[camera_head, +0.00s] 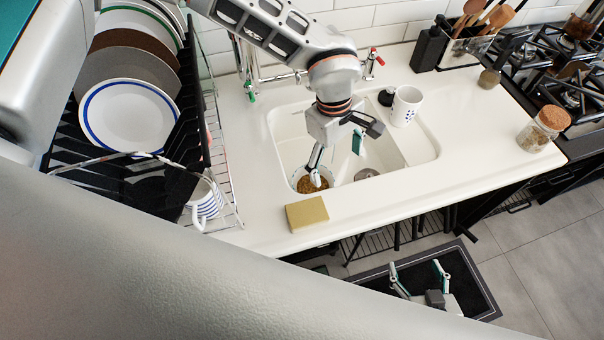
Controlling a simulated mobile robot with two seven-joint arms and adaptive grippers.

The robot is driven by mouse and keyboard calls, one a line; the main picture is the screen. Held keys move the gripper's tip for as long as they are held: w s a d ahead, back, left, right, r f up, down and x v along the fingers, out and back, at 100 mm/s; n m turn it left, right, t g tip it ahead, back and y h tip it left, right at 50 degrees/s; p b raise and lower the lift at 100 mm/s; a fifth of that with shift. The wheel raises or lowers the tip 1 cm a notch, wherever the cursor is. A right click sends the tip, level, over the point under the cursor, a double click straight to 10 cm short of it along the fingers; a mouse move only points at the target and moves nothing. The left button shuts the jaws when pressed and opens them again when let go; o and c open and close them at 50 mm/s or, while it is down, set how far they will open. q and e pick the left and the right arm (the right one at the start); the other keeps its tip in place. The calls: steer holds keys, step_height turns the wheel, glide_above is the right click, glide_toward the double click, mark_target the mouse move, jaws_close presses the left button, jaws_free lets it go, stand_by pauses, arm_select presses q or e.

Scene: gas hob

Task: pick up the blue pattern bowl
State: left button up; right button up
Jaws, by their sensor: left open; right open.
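A small round bowl (304,186) with a white rim and a brown inside sits at the front left of the sink basin (289,130). Its outer side is mostly hidden, so I cannot make out a blue pattern on it. My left gripper (337,161) is open above the basin. One finger reaches down over the bowl and covers part of it; the other, with a teal pad, is to the right, outside the bowl. I cannot tell whether the finger touches it. My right gripper (415,268) is open and empty, low over the floor in front of the counter.
A yellow sponge (306,213) lies on the counter's front edge. A dish rack (183,140) with several plates and a striped mug (205,203) is at left. A corked jar (540,132) stands at right.

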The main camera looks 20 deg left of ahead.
arm_select(q)
steer(key=w+a+f+y, duration=0.1)
steer(key=a+f+y, duration=0.1)
steer(key=a, duration=0.4)
glide_above(313, 190)
step_height(313, 190, down, 5)
steer(key=shift+f, duration=3.1)
steer(key=c, duration=1.1)
arm_select(e)
steer(key=shift+a+f, duration=0.5)
arm_select(q)
steer(key=shift+r, duration=0.15)
steer(key=shift+c, duration=0.2)
